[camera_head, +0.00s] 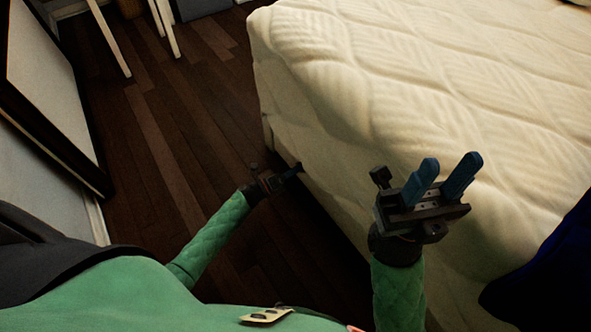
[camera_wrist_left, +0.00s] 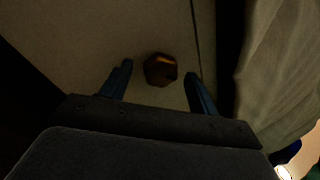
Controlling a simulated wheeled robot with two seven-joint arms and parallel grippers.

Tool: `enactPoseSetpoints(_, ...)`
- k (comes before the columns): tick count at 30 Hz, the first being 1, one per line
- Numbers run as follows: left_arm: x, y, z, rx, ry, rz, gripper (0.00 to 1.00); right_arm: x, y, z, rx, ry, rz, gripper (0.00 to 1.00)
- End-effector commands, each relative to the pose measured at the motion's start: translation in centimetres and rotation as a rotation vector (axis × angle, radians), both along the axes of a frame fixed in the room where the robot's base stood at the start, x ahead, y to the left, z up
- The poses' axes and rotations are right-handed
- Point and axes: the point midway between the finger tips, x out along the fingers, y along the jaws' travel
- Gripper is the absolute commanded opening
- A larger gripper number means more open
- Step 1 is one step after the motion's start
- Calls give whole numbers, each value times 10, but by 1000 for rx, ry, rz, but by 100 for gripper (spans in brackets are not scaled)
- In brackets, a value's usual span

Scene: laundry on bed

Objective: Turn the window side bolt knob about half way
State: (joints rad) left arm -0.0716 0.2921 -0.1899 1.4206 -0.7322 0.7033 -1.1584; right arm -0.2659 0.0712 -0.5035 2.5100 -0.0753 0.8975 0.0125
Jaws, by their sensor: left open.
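A small dark, many-sided knob (camera_wrist_left: 160,66) with an orange glint shows in the left wrist view, on a pale flat surface. It looks like the bolt knob; I cannot make out a knob in the head view. My left gripper (camera_wrist_left: 158,74) is open, with one blue finger on each side of the knob in the picture. I cannot tell whether either finger touches it. In the head view my left gripper (camera_head: 290,173) is low beside the bed and partly hard to see. My right gripper (camera_head: 449,170) is open and empty above the bed's edge.
A bed with a cream quilted mattress (camera_head: 380,60) fills the right side. Dark blue cloth (camera_head: 548,275) lies at the lower right. A dark-framed panel (camera_head: 48,85) leans at the left. White legs (camera_head: 110,38) stand at the back. The dark wooden floor (camera_head: 165,120) between is clear.

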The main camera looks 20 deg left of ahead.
Motion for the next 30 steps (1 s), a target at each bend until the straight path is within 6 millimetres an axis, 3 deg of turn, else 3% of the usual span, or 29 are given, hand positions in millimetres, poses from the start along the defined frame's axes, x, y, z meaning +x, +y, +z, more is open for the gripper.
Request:
enactPoseSetpoints(15,-50,44,-8,1,1,0,61,0,-3,17,22,-19,7,36)
enactPoseSetpoints(30,-51,46,-9,1,1,1,61,-1,-3,16,25,-16,8,36)
